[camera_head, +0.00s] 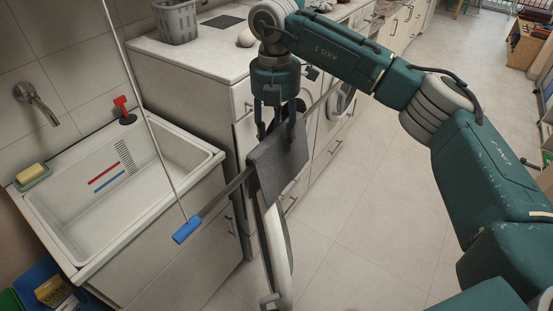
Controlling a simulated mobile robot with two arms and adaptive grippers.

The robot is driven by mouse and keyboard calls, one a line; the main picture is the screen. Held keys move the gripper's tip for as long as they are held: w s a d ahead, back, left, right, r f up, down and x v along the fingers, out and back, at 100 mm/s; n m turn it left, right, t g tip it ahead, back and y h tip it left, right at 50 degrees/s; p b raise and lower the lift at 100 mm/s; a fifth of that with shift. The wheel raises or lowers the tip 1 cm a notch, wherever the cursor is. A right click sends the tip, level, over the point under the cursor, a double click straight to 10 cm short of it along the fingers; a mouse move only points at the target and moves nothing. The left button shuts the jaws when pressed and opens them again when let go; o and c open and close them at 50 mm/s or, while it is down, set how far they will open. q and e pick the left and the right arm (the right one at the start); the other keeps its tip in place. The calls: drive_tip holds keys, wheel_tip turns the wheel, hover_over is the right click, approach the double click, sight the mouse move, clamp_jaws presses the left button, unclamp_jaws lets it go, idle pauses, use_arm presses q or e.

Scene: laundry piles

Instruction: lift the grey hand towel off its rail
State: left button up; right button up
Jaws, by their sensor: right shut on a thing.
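The grey hand towel (280,165) hangs draped over a slanting metal rail (238,181) in the middle of the head view. The rail has a blue end cap (187,230) at its lower left. My right gripper (276,134) points down over the towel from above and is shut on its upper part. The towel still lies against the rail, with its lower part hanging down. The exact grip between the fingertips is partly hidden. My left gripper is not in view.
A counter (203,50) with a grey basket (176,20) lies behind. A pale upright piece (276,245) stands under the towel. The tiled floor (350,225) at right is clear.

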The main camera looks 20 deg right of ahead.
wheel_tip(320, 180, up, 16)
drive_tip(key=p, duration=0.9)
drive_tip(key=shift+f, duration=0.2)
idle(0.7)
